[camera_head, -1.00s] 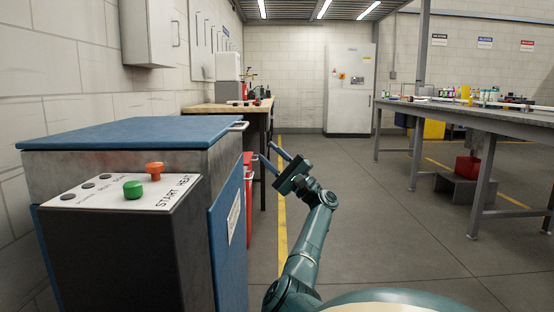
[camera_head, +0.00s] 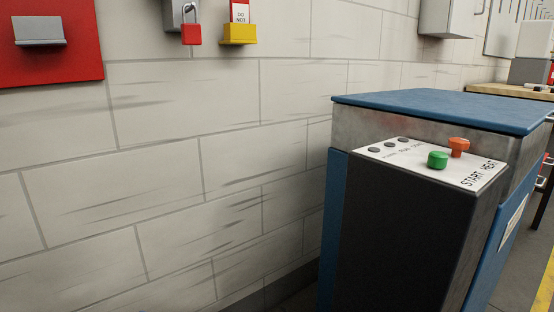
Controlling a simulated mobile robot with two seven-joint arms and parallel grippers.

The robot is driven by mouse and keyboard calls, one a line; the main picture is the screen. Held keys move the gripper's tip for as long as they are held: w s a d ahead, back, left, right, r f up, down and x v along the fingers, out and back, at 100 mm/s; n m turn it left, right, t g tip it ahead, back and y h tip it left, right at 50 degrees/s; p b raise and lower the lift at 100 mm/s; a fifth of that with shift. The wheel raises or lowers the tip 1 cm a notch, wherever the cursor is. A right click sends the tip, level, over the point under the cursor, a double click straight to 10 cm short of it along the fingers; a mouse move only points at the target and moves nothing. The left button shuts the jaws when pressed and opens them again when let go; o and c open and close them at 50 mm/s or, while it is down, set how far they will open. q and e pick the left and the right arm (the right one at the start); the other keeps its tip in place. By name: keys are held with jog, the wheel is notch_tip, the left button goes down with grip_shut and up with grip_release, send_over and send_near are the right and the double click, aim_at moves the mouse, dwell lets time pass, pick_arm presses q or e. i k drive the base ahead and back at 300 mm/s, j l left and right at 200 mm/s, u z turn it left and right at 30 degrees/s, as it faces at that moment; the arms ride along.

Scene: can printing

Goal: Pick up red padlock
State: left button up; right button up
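The red padlock (camera_head: 191,35) hangs by its metal shackle on the wall at the top of the head view, left of centre. It is below a grey metal fitting (camera_head: 177,13) that is cut off by the top edge. Neither of my grippers shows in the view now, so where they are relative to the padlock cannot be seen.
A yellow holder (camera_head: 239,34) with a "DO NOT" tag (camera_head: 239,11) is right of the padlock. A red wall panel (camera_head: 52,70) is at the far left. The blue-topped machine (camera_head: 450,106) with green (camera_head: 437,160) and orange (camera_head: 459,147) buttons stands at the right.

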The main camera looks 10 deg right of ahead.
aim_at(192, 33)
jog(key=k, duration=0.95)
